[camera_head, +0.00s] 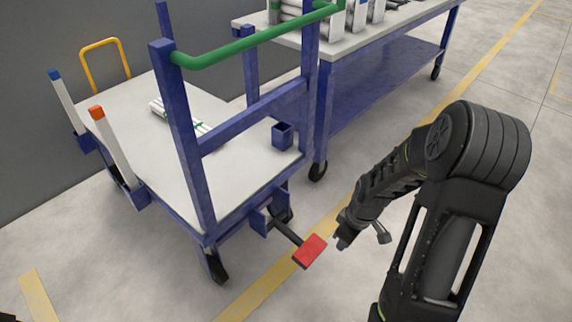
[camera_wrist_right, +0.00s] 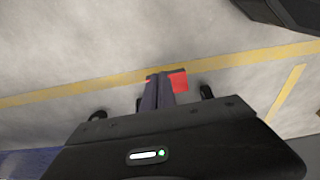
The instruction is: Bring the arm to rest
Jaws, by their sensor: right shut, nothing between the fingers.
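My right arm reaches in from the lower right of the head view. Its right gripper (camera_head: 342,241) hangs low above the floor, just right of the red pedal (camera_head: 310,251). It is shut and empty, apart from the cart and the pipes. In the right wrist view the red pedal (camera_wrist_right: 179,81) shows just beyond the gripper body. My left gripper is not in view. White pipes (camera_head: 180,118) with green marks lie on the cart deck, partly hidden by the cart's blue post.
The blue cart (camera_head: 240,178) has a green handle (camera_head: 250,42) and upright posts, one orange-tipped (camera_head: 110,145). A blue workbench (camera_head: 385,85) with white pipes stands behind it. Open floor with yellow lines (camera_head: 480,75) lies to the right.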

